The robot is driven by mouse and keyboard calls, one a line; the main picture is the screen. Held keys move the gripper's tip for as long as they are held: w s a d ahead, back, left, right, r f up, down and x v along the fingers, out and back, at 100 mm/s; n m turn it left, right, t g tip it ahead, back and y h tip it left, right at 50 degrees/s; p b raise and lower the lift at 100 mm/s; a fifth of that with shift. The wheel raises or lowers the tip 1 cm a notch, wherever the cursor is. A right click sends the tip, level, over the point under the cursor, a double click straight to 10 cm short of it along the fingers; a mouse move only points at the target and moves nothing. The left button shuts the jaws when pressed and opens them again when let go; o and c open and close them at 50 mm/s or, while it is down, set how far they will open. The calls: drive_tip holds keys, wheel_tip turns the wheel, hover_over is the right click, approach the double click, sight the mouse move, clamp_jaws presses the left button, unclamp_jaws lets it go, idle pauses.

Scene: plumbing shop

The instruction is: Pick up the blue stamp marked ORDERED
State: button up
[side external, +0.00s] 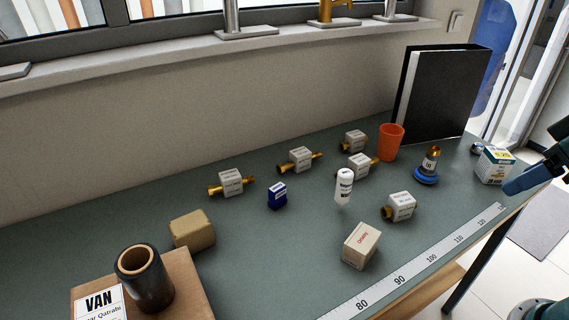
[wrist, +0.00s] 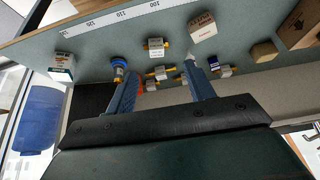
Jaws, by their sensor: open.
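A small dark blue block (side external: 277,196) with white marking stands on the green bench top, left of the middle in the side view. It also shows in the wrist view (wrist: 214,60), just right of the right finger. It is the closest match to the blue stamp, but I cannot read its lettering. A blue-based piece with a brass top (side external: 427,168) stands farther right; it also shows in the wrist view (wrist: 118,68). My gripper (wrist: 162,70) is open and empty, its blue fingers spread.
Several labelled brass valves (side external: 302,159) stand around the blue block. A white bottle (side external: 344,187), a cream box with red print (side external: 361,245), an orange cup (side external: 391,141) and a carton (side external: 494,165) stand to the right. A black binder (side external: 440,95) stands behind.

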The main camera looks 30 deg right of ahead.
drive_tip(key=shift+c, duration=0.2)
drive_tip(key=w+a+r+n+g+y, duration=0.1)
drive_tip(key=w+a+r+n, duration=0.1)
drive_tip(key=w, duration=0.4)
drive_tip(key=w+a+r+n+y, duration=0.1)
drive_tip(key=w+a+r+n, duration=0.2)
drive_tip(key=w, duration=0.2)
drive_tip(key=n+g+y, duration=0.2)
drive_tip(key=n+g, duration=0.4)
drive_tip(key=n, duration=1)
hover_over(278, 187)
drive_tip(key=d, duration=0.2)
wheel_tip(278, 187, down, 22)
drive_tip(key=shift+w+f, duration=0.25)
drive_tip(key=shift+w, duration=0.05)
drive_tip(key=shift+f, duration=0.1)
drive_tip(key=shift+a+f, duration=0.25)
drive_tip(key=shift+f, duration=0.25)
